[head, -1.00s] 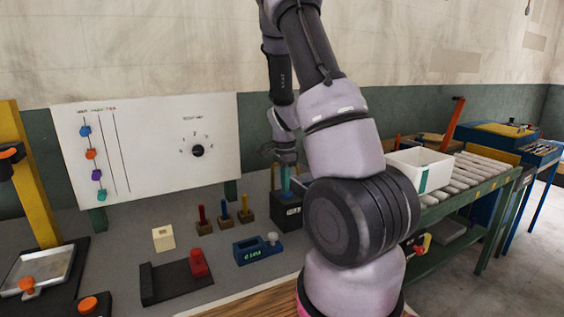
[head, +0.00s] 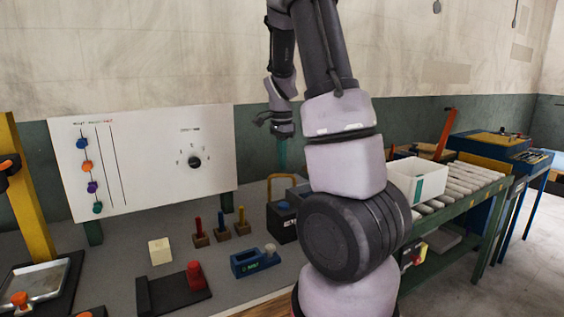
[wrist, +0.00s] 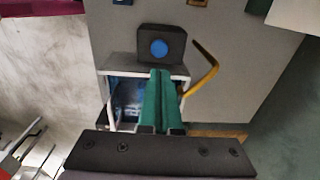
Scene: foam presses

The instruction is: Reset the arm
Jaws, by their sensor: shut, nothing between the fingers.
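My gripper (head: 282,152) hangs from the raised arm in the middle of the head view, pointing down. Its teal fingers are together and empty. They also show in the wrist view (wrist: 160,100), side by side with no gap that I can see. Below the fingers in the head view stands a dark box (head: 281,226) with a blue spot on top and a yellowish handle. The fingers are above it and apart from it. The wrist view shows a black block with a blue disc (wrist: 160,48) beyond the fingertips.
A white board (head: 140,160) with coloured knobs and a dial stands behind the grey bench. The bench holds a blue block (head: 250,262), a red knob on a dark plate (head: 178,292) and a cream cube (head: 160,251). A white bin (head: 418,180) sits on the roller conveyor (head: 460,187) at right.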

